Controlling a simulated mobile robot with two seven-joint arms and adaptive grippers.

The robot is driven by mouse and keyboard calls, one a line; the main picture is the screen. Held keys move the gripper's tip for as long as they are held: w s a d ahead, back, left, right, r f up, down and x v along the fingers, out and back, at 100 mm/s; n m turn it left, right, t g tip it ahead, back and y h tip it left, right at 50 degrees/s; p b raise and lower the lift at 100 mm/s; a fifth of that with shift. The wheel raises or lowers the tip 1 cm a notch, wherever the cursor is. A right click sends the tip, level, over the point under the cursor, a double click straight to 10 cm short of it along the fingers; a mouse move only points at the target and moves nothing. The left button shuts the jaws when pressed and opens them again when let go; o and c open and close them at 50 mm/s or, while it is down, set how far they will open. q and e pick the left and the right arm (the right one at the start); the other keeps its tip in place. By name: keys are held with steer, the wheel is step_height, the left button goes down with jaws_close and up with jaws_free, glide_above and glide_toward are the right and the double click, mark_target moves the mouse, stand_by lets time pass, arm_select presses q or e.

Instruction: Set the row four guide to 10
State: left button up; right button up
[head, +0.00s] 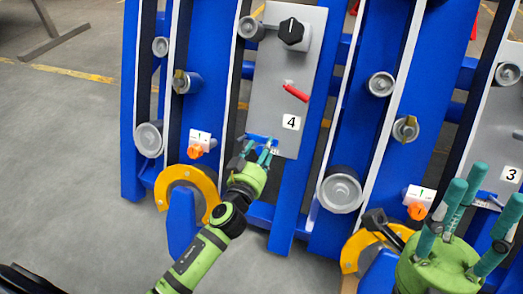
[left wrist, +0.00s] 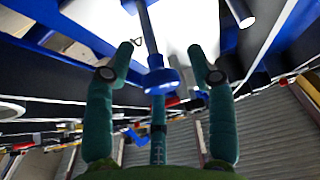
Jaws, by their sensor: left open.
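The row four panel (head: 262,85) is a grey plate marked 4, with a black knob (head: 291,32) at its top and a red lever (head: 296,92) below that. A blue guide piece (head: 258,138) with a small scale sits at the panel's lower edge; the scale reading is too small to tell. My left gripper (head: 260,152) is open at this blue piece. In the left wrist view, a blue knob on a rod (left wrist: 158,80) stands between its spread fingers (left wrist: 165,62), with no clear contact. My right gripper (head: 475,205) is open and empty at the lower right.
Blue chassis beams (head: 345,120) with grey rollers flank the panel. Yellow hooks (head: 187,180) and white tags with orange knobs (head: 199,145) lie below. A second panel marked 3 (head: 505,150) is at the right edge.

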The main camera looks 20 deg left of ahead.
arm_select(q)
jaws_close()
steer(key=shift+d, duration=0.5)
jaws_free()
steer(key=s, duration=1.2)
steer(key=shift+a, duration=0.2)
